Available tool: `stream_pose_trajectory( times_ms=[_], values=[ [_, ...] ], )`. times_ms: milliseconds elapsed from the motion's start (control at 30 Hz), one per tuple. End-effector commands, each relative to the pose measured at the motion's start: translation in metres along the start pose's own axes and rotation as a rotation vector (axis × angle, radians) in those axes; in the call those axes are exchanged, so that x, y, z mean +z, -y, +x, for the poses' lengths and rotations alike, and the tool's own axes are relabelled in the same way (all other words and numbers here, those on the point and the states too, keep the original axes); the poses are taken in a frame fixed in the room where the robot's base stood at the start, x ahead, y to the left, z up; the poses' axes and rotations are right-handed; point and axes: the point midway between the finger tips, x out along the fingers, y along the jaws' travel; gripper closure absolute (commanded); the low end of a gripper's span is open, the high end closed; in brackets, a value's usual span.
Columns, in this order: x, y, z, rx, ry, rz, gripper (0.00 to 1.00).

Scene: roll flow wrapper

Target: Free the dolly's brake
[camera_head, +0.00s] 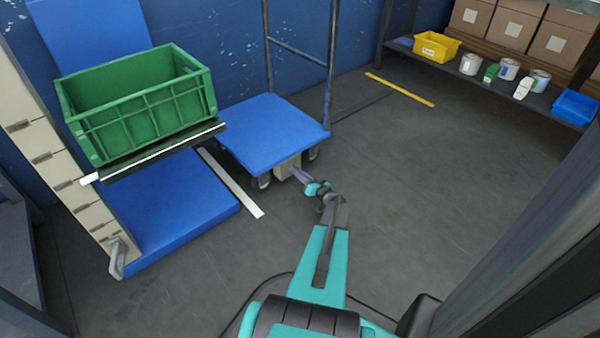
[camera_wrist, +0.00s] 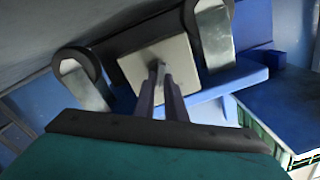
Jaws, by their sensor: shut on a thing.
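The dolly (camera_head: 268,132) has a blue deck, dark upright rails at its back and small wheels. A beige brake housing (camera_head: 287,166) sits under its front edge; in the wrist view it is a pale square plate (camera_wrist: 150,62) between two casters. A small grey brake lever (camera_wrist: 159,67) stands out from the plate, mostly hidden by my fingers. My gripper (camera_head: 297,173) reaches low to the housing, and its two fingers (camera_wrist: 164,82) are shut on the lever. Which way the lever is set cannot be told.
A green crate (camera_head: 138,112) sits on a lift with a blue base (camera_head: 175,205) left of the dolly. A white floor strip (camera_head: 232,182) runs between them. A shelf (camera_head: 455,72) with bins and cans stands back right. The floor at right is clear.

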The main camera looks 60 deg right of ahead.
Motion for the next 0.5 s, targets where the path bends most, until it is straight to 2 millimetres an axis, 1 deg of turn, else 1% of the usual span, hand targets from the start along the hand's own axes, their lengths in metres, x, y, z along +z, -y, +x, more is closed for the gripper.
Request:
stream_pose_trajectory(
  times_ms=[33, 267, 500],
  values=[
    [-0.0037, -0.0090, -0.0008, 0.030, -0.011, 0.000, 1.00],
    [0.0006, -0.0037, -0.0067, 0.037, -0.009, -0.019, 1.00],
    [0.0010, -0.0017, -0.0073, 0.035, -0.006, -0.101, 1.00]
  ],
)
